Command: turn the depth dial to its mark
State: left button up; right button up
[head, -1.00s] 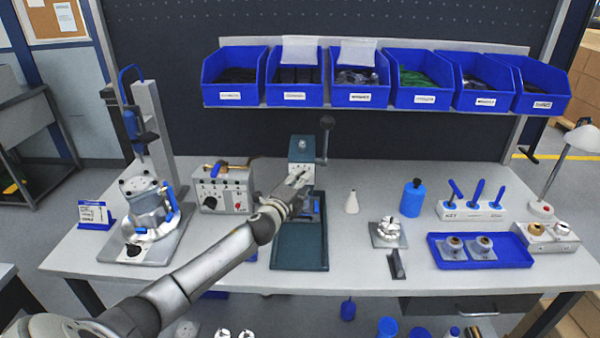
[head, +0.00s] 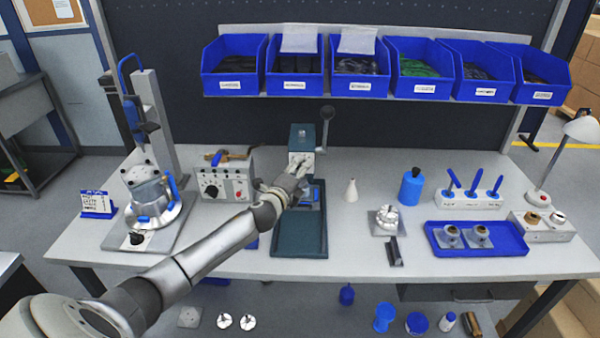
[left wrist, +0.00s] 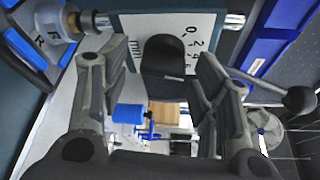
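The depth dial shows in the left wrist view as a black knob (left wrist: 164,55) on a white face plate (left wrist: 205,30) marked 0, 2, 4 and mm. The knob hides part of the scale, and I cannot tell exactly where it points. In the head view the dial is on the front of the teal press (head: 302,135), largely covered by my left gripper (head: 297,172). In the left wrist view my left gripper (left wrist: 162,82) is open, one finger on each side of the knob, with visible gaps. My right gripper is not in view.
The press has a lever with a black ball (head: 327,112) at its right. A control box (head: 224,184) stands to its left, and a white cone bottle (head: 351,190) to its right. A dark green tray (head: 299,238) lies in front. Blue bins (head: 361,71) hang above.

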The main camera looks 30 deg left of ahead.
pick_arm(q)
jog(key=v, duration=1.2)
dwell(0.7)
